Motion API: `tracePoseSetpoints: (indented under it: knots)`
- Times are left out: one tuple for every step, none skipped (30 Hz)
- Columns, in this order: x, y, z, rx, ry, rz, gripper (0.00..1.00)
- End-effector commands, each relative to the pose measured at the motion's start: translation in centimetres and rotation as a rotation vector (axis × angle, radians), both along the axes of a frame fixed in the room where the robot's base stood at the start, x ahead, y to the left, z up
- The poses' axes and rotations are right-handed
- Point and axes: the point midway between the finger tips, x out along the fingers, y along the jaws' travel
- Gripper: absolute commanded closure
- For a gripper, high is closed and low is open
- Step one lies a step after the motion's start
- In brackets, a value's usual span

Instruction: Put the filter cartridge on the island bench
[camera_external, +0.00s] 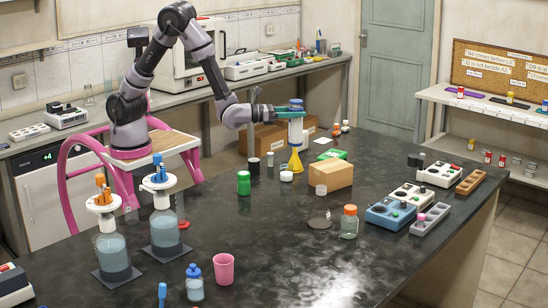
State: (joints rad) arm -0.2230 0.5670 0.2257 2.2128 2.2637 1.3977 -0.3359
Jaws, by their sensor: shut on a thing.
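The island bench (285,255) has a dark, glossy top and fills the middle and front of the view. My gripper (293,112) is above its far part, shut on a white cylinder with a blue top, which looks like the filter cartridge (295,132). The cartridge is upright. The fingers hide part of the cartridge's upper side.
A cardboard box (331,174), a green jar (244,183) and a dark cylinder (254,166) stand near the gripper. An orange-capped jar (349,222) and blue device (391,213) are farther right. Bottles on stands (165,228) are at left. The bench's middle front is clear.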

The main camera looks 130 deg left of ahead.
Motion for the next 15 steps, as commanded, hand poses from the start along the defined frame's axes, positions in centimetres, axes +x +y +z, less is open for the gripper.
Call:
tracePoseSetpoints:
  knots:
    - [-0.7, 0.7, -0.1, 0.000, -0.002, 0.048, 1.00]
    - [-1.1, 1.2, -0.2, 0.000, -0.003, 0.079, 1.00]
    - [-1.7, 1.7, -0.4, 0.001, -0.003, 0.121, 1.00]
    - [-2.2, 2.1, -0.6, 0.001, -0.003, 0.154, 1.00]
    - [-2.8, 2.4, -0.9, 0.001, -0.001, 0.190, 1.00]
    - [-3.6, 2.9, -1.2, 0.000, -0.001, 0.241, 1.00]
    - [-4.2, 3.3, -1.5, 0.000, -0.001, 0.282, 1.00]
    - [-4.9, 3.6, -1.8, 0.001, 0.000, 0.324, 1.00]
    - [-5.9, 4.1, -2.3, 0.001, 0.000, 0.385, 1.00]
    - [-6.7, 4.4, -2.7, 0.002, 0.001, 0.433, 1.00]
    - [-7.5, 4.6, -3.1, 0.002, 0.001, 0.481, 1.00]
    - [-8.6, 4.8, -3.7, 0.002, 0.003, 0.546, 1.00]
    - [-9.4, 4.9, -4.1, 0.003, 0.003, 0.594, 1.00]
    - [-10.2, 4.9, -4.6, 0.003, 0.003, 0.643, 1.00]
    - [-11.3, 4.9, -5.2, 0.002, 0.003, 0.708, 1.00]
